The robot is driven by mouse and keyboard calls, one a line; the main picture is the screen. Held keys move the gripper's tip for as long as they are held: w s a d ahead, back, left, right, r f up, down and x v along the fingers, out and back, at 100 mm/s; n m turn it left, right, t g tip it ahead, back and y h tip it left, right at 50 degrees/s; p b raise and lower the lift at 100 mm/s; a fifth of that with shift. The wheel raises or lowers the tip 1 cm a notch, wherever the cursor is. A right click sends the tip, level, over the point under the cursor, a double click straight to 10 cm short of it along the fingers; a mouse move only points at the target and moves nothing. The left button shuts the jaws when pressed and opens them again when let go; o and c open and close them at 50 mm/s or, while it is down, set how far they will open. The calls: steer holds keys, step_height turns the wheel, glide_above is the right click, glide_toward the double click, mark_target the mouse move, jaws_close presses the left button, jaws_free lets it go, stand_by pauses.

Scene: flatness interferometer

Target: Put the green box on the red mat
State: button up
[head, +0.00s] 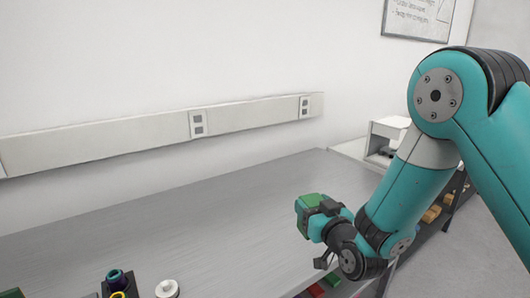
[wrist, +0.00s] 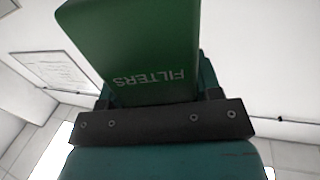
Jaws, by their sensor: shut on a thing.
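The green box (wrist: 140,45), marked "FILTERS", fills the upper middle of the wrist view. Its lettering reads upside down there. My gripper (wrist: 158,88) is shut on it, with a finger at each side. In the head view the green box (head: 313,200) is held in my gripper (head: 311,213), seemingly above the right part of the grey table. The height of the box over the table is hard to tell. I cannot make out the red mat in either view.
The grey table (head: 200,225) is mostly bare. At its front left stand a dark holder with coloured rings (head: 118,281) and a white knobbed piece (head: 167,289). Red and green items (head: 318,290) show below the table's right edge. A white box-like unit (head: 388,138) stands behind.

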steer(key=d+f+m+t+h, duration=0.1)
steer(key=d+f+m+h, duration=0.15)
steer(key=d, duration=0.65)
steer(key=d+f+m+h, duration=0.1)
steer(key=d+f+h, duration=0.25)
steer(key=d, duration=0.55)
steer(key=s+f, duration=0.6)
steer(key=f, duration=0.6)
steer(key=shift+b, duration=0.45)
